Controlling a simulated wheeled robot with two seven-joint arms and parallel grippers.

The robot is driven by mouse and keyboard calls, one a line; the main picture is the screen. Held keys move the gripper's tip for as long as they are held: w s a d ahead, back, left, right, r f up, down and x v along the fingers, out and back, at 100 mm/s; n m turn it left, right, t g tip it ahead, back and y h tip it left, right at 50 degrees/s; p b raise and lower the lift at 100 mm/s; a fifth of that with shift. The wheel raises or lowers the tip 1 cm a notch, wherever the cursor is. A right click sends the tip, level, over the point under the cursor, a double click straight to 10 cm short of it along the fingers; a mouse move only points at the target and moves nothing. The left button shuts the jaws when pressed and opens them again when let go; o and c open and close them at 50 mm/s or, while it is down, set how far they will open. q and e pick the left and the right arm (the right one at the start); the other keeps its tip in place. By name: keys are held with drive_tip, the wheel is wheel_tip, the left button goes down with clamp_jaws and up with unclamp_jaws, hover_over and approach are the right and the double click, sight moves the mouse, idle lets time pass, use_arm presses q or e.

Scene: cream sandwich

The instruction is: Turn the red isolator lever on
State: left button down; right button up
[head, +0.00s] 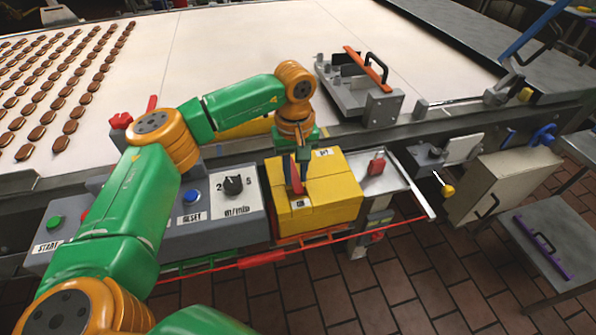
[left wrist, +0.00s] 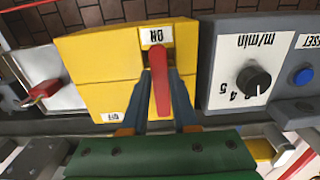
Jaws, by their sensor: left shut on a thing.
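The red isolator lever (left wrist: 159,80) stands on a yellow box (left wrist: 90,90). In the left wrist view one end of it lies at the ON label (left wrist: 157,35), while the OFF label (left wrist: 108,117) is off to its lower left. My left gripper (left wrist: 160,98) is shut on the lever, with one finger on each side. In the head view the left gripper (head: 295,172) comes down over the yellow box (head: 335,190), and the lever (head: 296,184) is partly hidden by the fingers. My right gripper is not in view.
A grey control panel (head: 215,222) with a speed knob (head: 233,185) and a blue button (head: 192,195) adjoins the yellow box. A smaller red handle (head: 377,165) stands to its right. Behind is a pale conveyor belt (head: 230,50) with rows of brown sandwiches (head: 75,110).

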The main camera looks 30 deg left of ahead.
sight(295, 180)
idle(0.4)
use_arm(q)
drive_tip(key=c, duration=0.7)
unclamp_jaws()
wheel_tip(295, 180, up, 7)
drive_tip(key=shift+r+b, duration=0.1)
drive_tip(key=shift+b, duration=0.5)
drive_tip(key=shift+a, duration=0.1)
